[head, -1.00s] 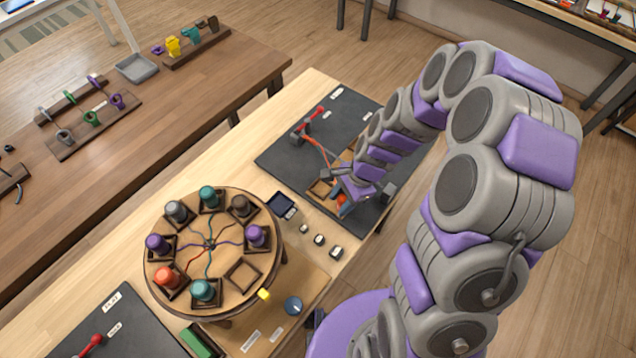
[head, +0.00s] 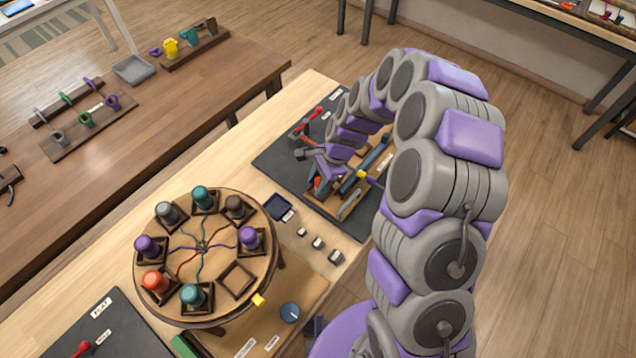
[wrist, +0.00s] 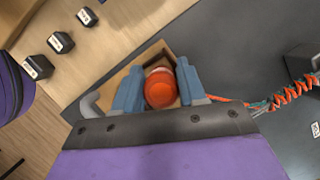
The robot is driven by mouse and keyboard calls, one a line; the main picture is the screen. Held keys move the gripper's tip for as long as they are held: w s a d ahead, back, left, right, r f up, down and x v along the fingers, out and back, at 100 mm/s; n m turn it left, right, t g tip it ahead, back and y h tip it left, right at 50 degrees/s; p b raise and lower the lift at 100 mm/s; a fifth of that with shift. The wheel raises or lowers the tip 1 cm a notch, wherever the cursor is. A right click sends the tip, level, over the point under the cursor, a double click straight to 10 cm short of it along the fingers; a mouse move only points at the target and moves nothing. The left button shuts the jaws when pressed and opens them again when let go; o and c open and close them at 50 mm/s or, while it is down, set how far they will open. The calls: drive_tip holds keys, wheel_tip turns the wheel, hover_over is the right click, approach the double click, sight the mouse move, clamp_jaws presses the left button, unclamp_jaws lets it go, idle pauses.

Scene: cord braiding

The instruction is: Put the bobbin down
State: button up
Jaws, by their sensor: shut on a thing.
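An orange-red bobbin (wrist: 160,88) sits between the two blue fingers of my gripper (wrist: 158,86) in the wrist view. The fingers are shut on it, one on each side. Below and around it shows a square wooden socket (wrist: 131,69); I cannot tell whether the bobbin touches its floor. An orange and teal twisted cord (wrist: 289,93) runs off to the right. In the head view my gripper (head: 318,183) is over the left part of a wooden tray (head: 322,206) on the dark mat, with a bit of the orange bobbin showing.
A round braiding stand (head: 205,262) holds several coloured bobbins and one empty square socket (head: 238,278). Several small dark blocks with pale tops (head: 318,243) and a dark display (head: 278,206) lie between stand and mat. A red-handled clamp (head: 308,124) stands beyond my gripper.

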drive_tip(key=shift+f, duration=0.1)
drive_tip(key=o, duration=1.1)
drive_tip(key=shift+a+f, duration=0.1)
drive_tip(key=shift+f, duration=0.05)
drive_tip(key=shift+o, duration=0.2)
drive_tip(key=p+v, duration=0.3)
drive_tip(key=v, duration=0.9)
drive_tip(key=s+d+r+n+h, duration=0.1)
drive_tip(key=s+d+r+n, duration=0.2)
drive_tip(key=s+r+n, duration=0.7)
drive_tip(key=s+d+r+n+h, duration=0.1)
drive_tip(key=s+d+r, duration=0.1)
drive_tip(key=s, duration=0.5)
drive_tip(key=s+d+r+n+h, duration=0.1)
drive_tip(key=s+d, duration=0.2)
drive_tip(key=s, duration=0.5)
drive_tip(key=s+d+r, duration=0.2)
drive_tip(key=s+d, duration=0.1)
drive_tip(key=s, duration=0.5)
drive_tip(key=shift+s+r+n+h, duration=0.2)
drive_tip(key=shift+r+n+h, duration=0.15)
drive_tip(key=shift+n+h, duration=0.05)
